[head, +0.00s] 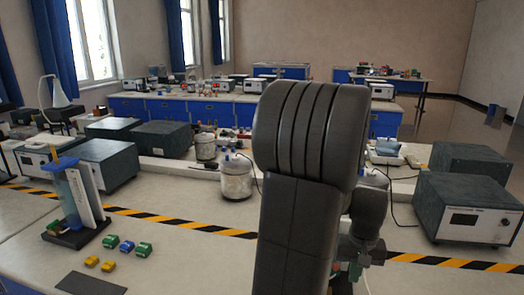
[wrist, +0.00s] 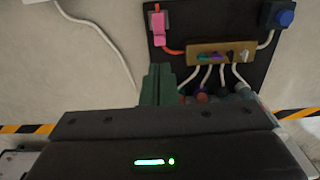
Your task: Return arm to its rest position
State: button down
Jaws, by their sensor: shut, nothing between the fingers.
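My gripper (wrist: 160,72) shows in the wrist view as two dark green fingers side by side, shut with nothing between them. Its dark body with a green light fills the bottom of that view. The fingers are in front of the lower left part of a black board (wrist: 215,22); I cannot tell whether they touch it. In the head view my raised arm fills the middle right and hides most of what is behind it, with the gripper end low on its right side.
The board carries a pink clip (wrist: 158,27), a brass-coloured strip (wrist: 220,53) with several wires, and a blue button (wrist: 285,18). Grey instrument boxes (head: 478,222) stand at the right. A blue stand (head: 78,195) and small coloured blocks (head: 125,246) are at the left.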

jog(key=shift+r, duration=0.95)
notch_tip(320, 180, down, 5)
jog(key=shift+f, duration=0.2)
jog(key=shift+f+p, duration=0.3)
jog(key=shift+p, duration=0.2)
jog(key=s+g+p, duration=0.1)
jog(key=p, duration=0.2)
jog(key=shift+a, duration=0.15)
notch_tip(320, 180, up, 8)
jog(key=f+b, duration=0.1)
jog(key=f, duration=0.8)
jog(key=shift+w, duration=0.2)
jog(key=shift+w+t+b, duration=0.15)
jog(key=shift+t+b, duration=0.25)
jog(key=shift+b, duration=0.75)
